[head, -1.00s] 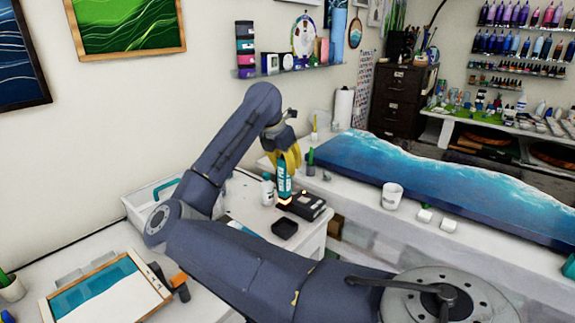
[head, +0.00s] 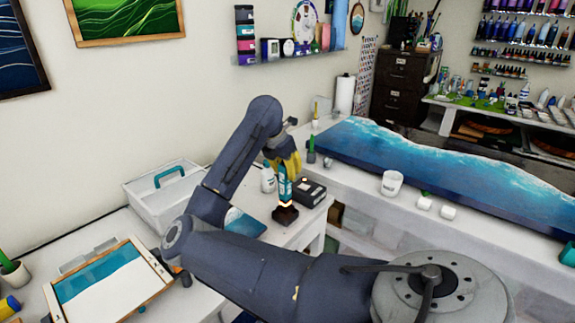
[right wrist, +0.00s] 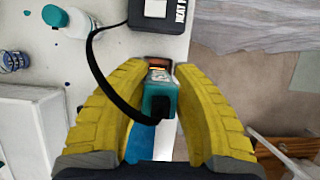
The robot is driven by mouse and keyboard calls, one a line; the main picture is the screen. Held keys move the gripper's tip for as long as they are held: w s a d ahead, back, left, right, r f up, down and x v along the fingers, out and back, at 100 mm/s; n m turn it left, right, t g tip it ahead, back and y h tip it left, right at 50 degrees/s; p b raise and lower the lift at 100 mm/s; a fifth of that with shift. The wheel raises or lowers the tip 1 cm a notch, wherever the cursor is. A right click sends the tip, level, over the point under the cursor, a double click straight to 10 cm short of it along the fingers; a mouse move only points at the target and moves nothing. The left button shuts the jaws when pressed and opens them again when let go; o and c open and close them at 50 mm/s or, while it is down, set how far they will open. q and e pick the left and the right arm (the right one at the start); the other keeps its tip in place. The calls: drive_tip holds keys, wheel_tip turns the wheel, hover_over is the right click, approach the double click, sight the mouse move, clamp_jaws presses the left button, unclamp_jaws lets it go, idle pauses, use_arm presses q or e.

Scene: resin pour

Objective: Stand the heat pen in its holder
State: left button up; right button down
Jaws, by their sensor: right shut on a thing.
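My right gripper (head: 284,166) is shut on the teal heat pen (head: 284,188), which hangs upright with its tip down. The small black square holder (head: 286,215) stands on the white table directly below the pen. The pen's lower end meets the holder in the head view; I cannot tell whether it is inside or just above. In the right wrist view the pen (right wrist: 158,100) sits between the yellow fingers, with a black cord from its top. My left gripper is out of view.
A black heat pen box (head: 311,193) with the cord running to it stands just behind the holder. A white bottle (head: 267,180) stands to the left. A white caddy with a teal handle (head: 158,190) is further left. The table edge is close on the right.

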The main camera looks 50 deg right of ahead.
drive_tip(key=shift+f, duration=1.25)
drive_tip(key=c, duration=1.1)
unclamp_jaws()
drive_tip(key=shift+o, duration=0.2)
drive_tip(key=v, duration=1.2)
drive_tip(key=shift+s, duration=0.1)
